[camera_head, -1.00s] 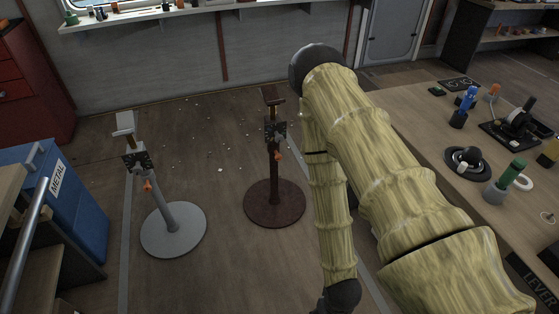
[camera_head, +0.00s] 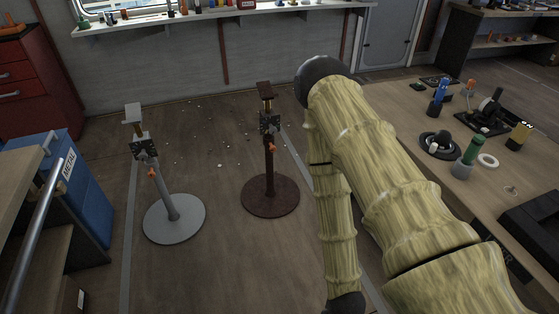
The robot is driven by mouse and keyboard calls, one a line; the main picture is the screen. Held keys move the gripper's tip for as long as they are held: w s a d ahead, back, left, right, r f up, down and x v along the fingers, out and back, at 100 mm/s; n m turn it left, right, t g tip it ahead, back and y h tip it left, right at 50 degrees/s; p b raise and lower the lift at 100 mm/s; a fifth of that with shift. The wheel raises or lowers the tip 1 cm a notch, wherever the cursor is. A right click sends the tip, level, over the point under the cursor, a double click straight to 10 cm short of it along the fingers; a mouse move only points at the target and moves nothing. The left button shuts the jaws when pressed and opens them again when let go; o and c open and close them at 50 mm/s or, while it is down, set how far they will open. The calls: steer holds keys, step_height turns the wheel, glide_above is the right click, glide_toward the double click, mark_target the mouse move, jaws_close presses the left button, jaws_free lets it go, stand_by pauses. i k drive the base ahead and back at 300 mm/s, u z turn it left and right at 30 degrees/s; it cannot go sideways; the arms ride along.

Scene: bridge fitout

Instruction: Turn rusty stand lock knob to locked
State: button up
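The rusty stand (camera_head: 270,178) stands upright on its round brown base on the floor, near the middle of the head view. Its orange lock knob (camera_head: 270,147) sits on the post below a dark perforated plate. The knob is too small to tell how it is turned. A similar grey stand (camera_head: 172,198), slightly leaning in the picture, stands to its left with an orange knob of its own. My arm, in a bamboo-like yellow finish, fills the right of centre, just right of the rusty stand. My gripper is not in view.
A workbench (camera_head: 412,131) with a lever unit, a green-handled tool and other parts stands on the right. A blue metal bin (camera_head: 91,212) and a red drawer cabinet (camera_head: 30,88) stand on the left. The floor around and between the stands is clear apart from small specks.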

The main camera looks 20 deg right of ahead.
mark_target(271, 148)
steer(key=z, duration=0.25)
steer(key=i, duration=1)
steer(key=u, duration=0.3)
